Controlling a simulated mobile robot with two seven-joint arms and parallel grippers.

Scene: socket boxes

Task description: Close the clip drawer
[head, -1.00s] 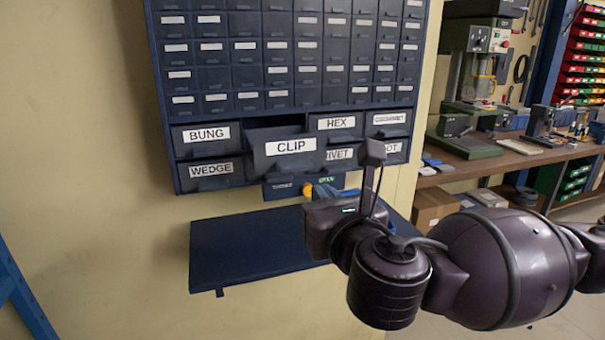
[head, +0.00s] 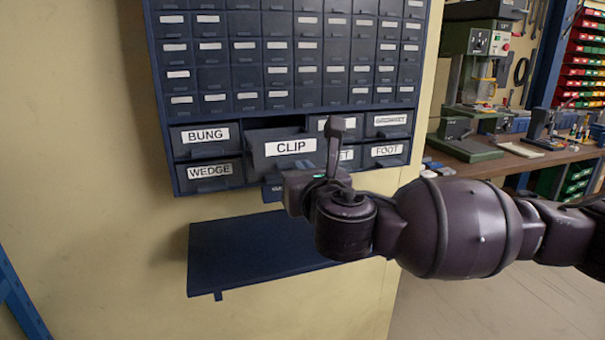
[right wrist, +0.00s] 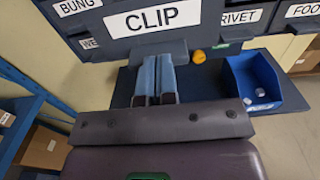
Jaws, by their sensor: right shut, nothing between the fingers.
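The dark clip drawer (head: 283,148) with its white CLIP label sticks out from the cabinet's larger drawer row, and a dark gap shows above its front. It also shows in the right wrist view (right wrist: 155,22). My right gripper (head: 335,135) stands in front of the cabinet, just right of the CLIP label in the head view. In the right wrist view its fingers (right wrist: 158,62) are together, empty, and point at the lower front of the clip drawer. Whether they touch it I cannot tell. My left gripper is not in view.
BUNG (head: 206,136), WEDGE (head: 212,172) and FOOT (head: 385,152) drawers surround it, flush in the cabinet. A dark blue shelf (head: 240,258) juts out below. A blue bin (right wrist: 270,72) with small white pieces stands there, near an orange item (right wrist: 199,57). A workbench is at right.

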